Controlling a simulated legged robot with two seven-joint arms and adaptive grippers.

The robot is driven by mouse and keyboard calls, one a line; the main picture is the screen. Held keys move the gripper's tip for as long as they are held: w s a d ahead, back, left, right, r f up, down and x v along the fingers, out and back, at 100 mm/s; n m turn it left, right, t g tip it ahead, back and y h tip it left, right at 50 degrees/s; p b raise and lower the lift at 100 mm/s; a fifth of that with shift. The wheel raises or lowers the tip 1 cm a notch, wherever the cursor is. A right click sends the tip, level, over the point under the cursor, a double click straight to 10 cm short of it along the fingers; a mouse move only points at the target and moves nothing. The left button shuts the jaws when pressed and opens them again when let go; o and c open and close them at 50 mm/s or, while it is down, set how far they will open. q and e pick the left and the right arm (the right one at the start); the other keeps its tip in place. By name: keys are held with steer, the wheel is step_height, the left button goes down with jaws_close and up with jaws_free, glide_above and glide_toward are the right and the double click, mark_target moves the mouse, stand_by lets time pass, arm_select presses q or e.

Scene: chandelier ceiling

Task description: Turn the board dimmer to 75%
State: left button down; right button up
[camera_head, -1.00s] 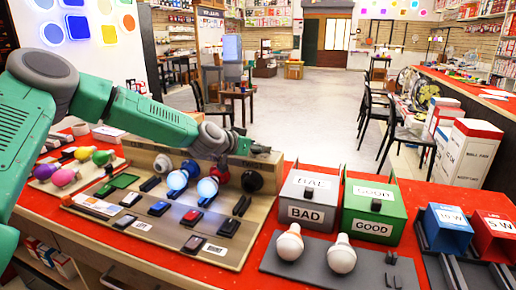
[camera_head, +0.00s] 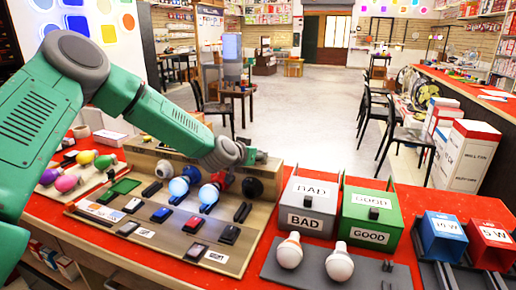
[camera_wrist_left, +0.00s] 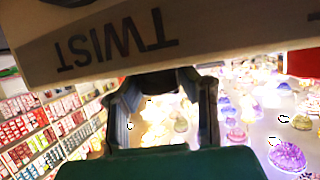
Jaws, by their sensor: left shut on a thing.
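The wooden test board (camera_head: 185,250) lies on the red counter, with bulbs, switches and sliders on it. My left arm reaches over it from the left. In the left wrist view a beige panel (camera_wrist_left: 215,45) shows the word TWIST upside down. The fingers (camera_wrist_left: 163,110) close around a dark knob (camera_wrist_left: 165,82) under that panel, which I take for the dimmer. Its setting cannot be read. My right gripper is out of view.
Two lit bulbs (camera_head: 178,187) (camera_head: 208,194) stand on the board. Coloured bulbs (camera_head: 67,183) lie at left. To the right are a grey BAD box (camera_head: 305,222), a green GOOD box (camera_head: 368,237) and a grey tray (camera_head: 313,268) with two white bulbs. Blue and red boxes stand farther right.

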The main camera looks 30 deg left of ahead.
arm_select(q)
steer(key=n+y+p, duration=0.1)
steer(key=y+p, duration=0.1)
steer(key=r+n+y+p, duration=0.1)
steer(key=n, duration=0.1)
steer(key=shift+w+d+g+y+p, duration=0.1)
steer(key=shift+g+y+p, duration=0.2)
steer(key=shift+y+p, duration=0.1)
steer(key=shift+f+n+g+y+p, duration=0.2)
steer(key=shift+n+g+y+p, duration=0.6)
steer(key=shift+n+y+p, duration=0.7)
steer(key=shift+n, duration=0.3)
steer(key=c, duration=1.2)
jaws_free()
steer(key=shift+f, duration=0.1)
